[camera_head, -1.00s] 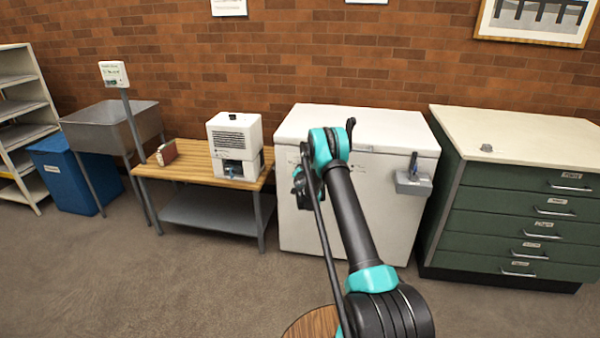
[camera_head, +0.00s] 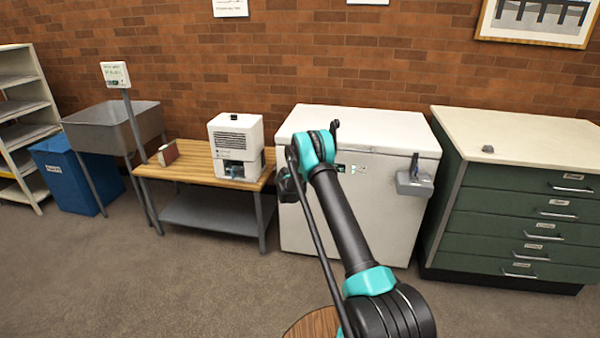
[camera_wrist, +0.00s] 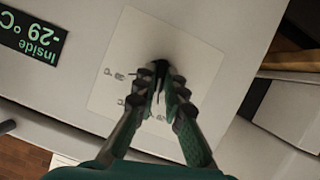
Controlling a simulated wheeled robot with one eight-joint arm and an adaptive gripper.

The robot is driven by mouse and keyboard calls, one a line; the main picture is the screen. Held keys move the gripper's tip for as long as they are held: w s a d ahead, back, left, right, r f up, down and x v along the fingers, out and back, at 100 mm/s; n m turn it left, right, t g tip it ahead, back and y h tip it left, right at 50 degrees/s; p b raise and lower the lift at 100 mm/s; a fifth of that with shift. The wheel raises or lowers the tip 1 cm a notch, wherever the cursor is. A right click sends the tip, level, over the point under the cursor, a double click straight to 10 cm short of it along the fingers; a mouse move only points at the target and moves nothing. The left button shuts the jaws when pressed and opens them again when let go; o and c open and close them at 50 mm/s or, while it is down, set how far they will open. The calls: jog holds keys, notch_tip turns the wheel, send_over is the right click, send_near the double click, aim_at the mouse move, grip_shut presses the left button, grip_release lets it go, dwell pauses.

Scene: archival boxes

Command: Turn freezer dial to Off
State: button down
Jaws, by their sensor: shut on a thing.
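The white chest freezer (camera_head: 395,190) stands against the brick wall. In the wrist view its front shows a pale dial plate (camera_wrist: 130,50) with small lettering, too small to read. A dark dial (camera_wrist: 161,68) sits on the plate, mostly covered by my fingers. My gripper (camera_wrist: 160,80) is shut on the dial at the plate. Which setting the dial points to cannot be told. A dark display (camera_wrist: 30,38) beside the plate reads "Inside -29 °C", upside down in this view. In the head view my arm and wrist hide the dial.
A grey holder (camera_head: 413,184) hangs on the freezer's right front. A wooden-topped table (camera_head: 190,158) with a white machine (camera_head: 237,145) stands to the left. A green drawer cabinet (camera_head: 520,210) stands to the right. The floor in front is mostly clear.

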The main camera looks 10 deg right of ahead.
jog(key=n+h, duration=0.1)
jog(key=n, duration=0.1)
jog(key=n+h, duration=0.2)
jog(key=n, duration=0.1)
jog(key=n+h, duration=0.1)
jog(key=n, duration=0.2)
jog(key=shift+a+f+h, duration=0.2)
jog(key=shift+f+h, duration=0.1)
jog(key=shift+h, duration=0.1)
dwell(0.4)
jog(key=c, duration=1.6)
grip_release()
jog(key=v, duration=1.2)
jog(key=shift+f, duration=0.1)
